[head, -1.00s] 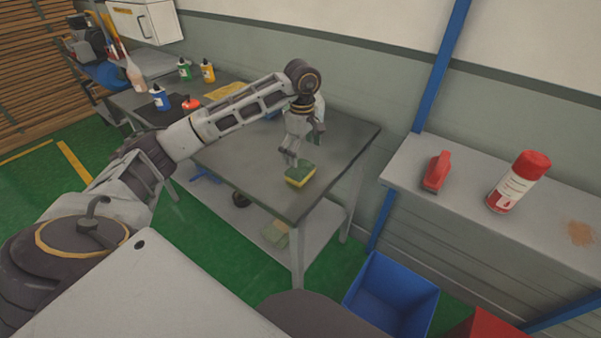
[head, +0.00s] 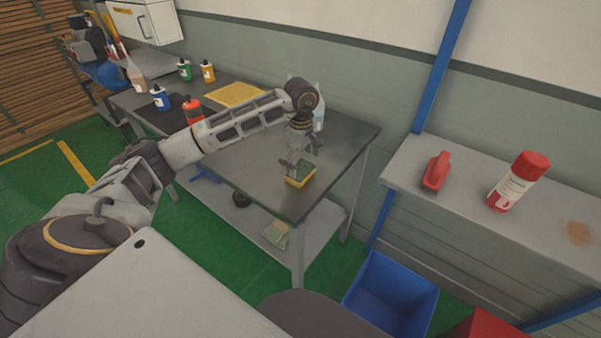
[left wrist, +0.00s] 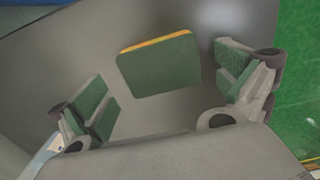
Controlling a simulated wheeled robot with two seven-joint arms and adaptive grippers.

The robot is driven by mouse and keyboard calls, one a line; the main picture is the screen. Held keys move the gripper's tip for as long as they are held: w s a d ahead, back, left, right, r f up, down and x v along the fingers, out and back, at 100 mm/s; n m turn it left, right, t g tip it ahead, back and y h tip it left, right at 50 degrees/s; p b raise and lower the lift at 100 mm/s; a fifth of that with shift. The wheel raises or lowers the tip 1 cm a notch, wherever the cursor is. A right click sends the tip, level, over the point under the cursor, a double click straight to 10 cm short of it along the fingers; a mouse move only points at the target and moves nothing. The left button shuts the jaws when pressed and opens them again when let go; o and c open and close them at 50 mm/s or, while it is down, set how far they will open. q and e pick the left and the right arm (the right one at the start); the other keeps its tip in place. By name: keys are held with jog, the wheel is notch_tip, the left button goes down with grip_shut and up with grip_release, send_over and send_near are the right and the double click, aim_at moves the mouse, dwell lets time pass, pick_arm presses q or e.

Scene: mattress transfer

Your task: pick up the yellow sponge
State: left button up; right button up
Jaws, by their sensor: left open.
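The yellow sponge (head: 301,176) with a green top lies on the grey workbench (head: 250,165), close to its front right edge. In the left wrist view the sponge (left wrist: 160,65) shows its green face and a thin yellow side. My left gripper (head: 294,166) points down just above the sponge in the head view. In the left wrist view its green-padded fingers (left wrist: 165,85) are wide apart, one on each side of the sponge, with gaps on both sides. It holds nothing. My right gripper is not seen.
A spray bottle (head: 319,113) stands behind the gripper. Several bottles, such as a red one (head: 193,111), and a yellow cloth (head: 235,95) are at the bench's left. A shelf (head: 460,201) with a red can (head: 517,182) and a blue bin (head: 391,297) are to the right.

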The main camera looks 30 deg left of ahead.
aim_at(300, 169)
pick_arm(q)
jog(key=shift+a+f, duration=0.1)
jog(key=shift+f, duration=1.6)
jog(key=c, duration=0.5)
